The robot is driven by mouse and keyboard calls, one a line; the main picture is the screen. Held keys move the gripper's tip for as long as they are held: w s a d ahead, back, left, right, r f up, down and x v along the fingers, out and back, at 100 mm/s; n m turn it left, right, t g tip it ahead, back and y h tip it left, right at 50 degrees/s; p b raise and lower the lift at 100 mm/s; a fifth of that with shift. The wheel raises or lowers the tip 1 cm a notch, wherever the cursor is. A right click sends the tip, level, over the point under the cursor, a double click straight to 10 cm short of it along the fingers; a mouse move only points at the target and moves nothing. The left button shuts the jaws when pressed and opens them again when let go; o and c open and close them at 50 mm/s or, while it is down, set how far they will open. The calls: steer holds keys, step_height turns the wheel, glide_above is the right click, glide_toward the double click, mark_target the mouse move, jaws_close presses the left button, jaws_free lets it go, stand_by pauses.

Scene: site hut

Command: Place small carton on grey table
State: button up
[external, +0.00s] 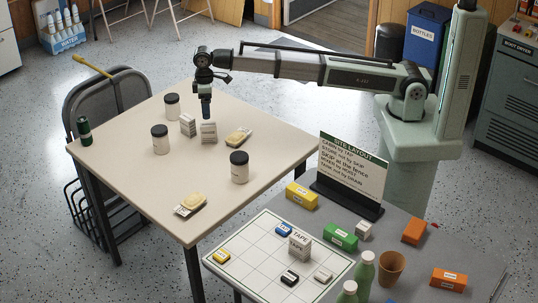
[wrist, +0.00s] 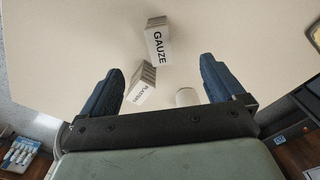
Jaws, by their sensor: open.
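Two small white cartons stand close together on the beige table, a left one (external: 188,125) and a right one (external: 209,132). In the wrist view one reads GAUZE (wrist: 158,42) and the other PLASTERS (wrist: 142,86); I cannot tell which is which in the external view. My gripper (external: 207,107) is above the beige table, just over the right carton. In the wrist view my gripper (wrist: 164,72) has its fingers wide apart with nothing gripped; both cartons show beyond and between them. The grey table (external: 425,258) is at the front right.
The grey table holds a sign (external: 352,168), a gridded board (external: 240,245) with a TAPE box (external: 299,244), coloured boxes, bottles and a cup (external: 391,268).

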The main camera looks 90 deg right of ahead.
mark_target(209, 143)
steer(key=d+m, duration=0.1)
steer(key=d, duration=0.8)
steer(key=a+f+n+y, duration=0.1)
steer(key=a+f+n, duration=0.1)
steer(key=n, duration=0.4)
steer(key=a+f+n+y, duration=0.2)
steer(key=f+n, duration=0.1)
steer(key=n, duration=0.3)
steer(key=a+f+n+y, duration=0.1)
steer(key=a+f+n, duration=0.1)
steer(key=n, duration=0.5)
steer(key=shift+w+a+f, duration=0.25)
steer(key=shift+w+a, duration=0.05)
steer(key=shift+s+a+x, duration=0.15)
steer(key=shift+x, duration=1.15)
steer(key=shift+s+a+x, duration=0.15)
steer(key=shift+x, duration=1.15)
steer(key=shift+r, duration=0.1)
